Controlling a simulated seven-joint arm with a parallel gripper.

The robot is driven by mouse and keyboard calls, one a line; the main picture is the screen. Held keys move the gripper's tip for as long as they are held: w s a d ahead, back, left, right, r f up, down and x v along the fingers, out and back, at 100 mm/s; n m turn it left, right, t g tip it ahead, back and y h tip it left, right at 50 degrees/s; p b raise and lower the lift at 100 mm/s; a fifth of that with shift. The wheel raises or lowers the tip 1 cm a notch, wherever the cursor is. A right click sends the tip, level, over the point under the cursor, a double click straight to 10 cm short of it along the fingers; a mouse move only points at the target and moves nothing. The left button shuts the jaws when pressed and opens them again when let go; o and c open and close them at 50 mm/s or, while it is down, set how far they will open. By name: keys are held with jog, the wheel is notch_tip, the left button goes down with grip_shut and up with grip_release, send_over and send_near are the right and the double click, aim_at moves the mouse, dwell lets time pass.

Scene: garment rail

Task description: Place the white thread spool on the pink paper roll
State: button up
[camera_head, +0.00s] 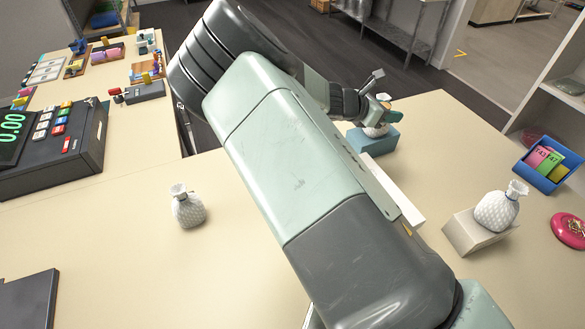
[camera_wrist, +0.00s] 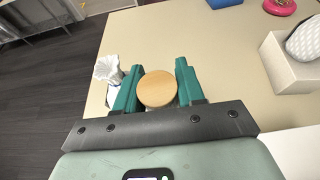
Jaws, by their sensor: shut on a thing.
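My gripper (camera_wrist: 155,90) has its two green fingers on either side of a thing with a round, pale wooden end (camera_wrist: 157,89), and is shut on it. This is likely the thread spool; its white thread is hidden beneath the end in the wrist view. In the head view my gripper (camera_head: 384,112) is at the far side of the table, beside a blue block (camera_head: 372,141) with a white bag (camera_head: 374,130) on it. In the wrist view, that bag's crumpled top (camera_wrist: 107,68) is just left of the left finger. I cannot make out the pink paper roll in either view.
A white bag (camera_head: 496,211) sits on a cream block (camera_head: 467,235) at right, near a magenta disc (camera_head: 569,230) and a blue card tray (camera_head: 547,165). Another white bag (camera_head: 187,210) stands at left. A cash register (camera_head: 60,145) is further left. My arm hides the table's middle.

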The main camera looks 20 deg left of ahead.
jog(key=s+a+n+t+y, duration=0.1)
jog(key=s+a, duration=0.4)
jog(key=a, duration=0.5)
jog(key=s+a+n+t+y, duration=0.1)
jog(key=s+a, duration=0.4)
jog(key=a, duration=0.6)
jog(key=f, duration=1)
jog(key=shift+s+f, duration=0.2)
jog(key=shift+d+f, duration=0.1)
jog(key=shift+f, duration=2.25)
jog(key=shift+f+g, duration=0.1)
jog(key=shift+g, duration=0.2)
jog(key=o, duration=1)
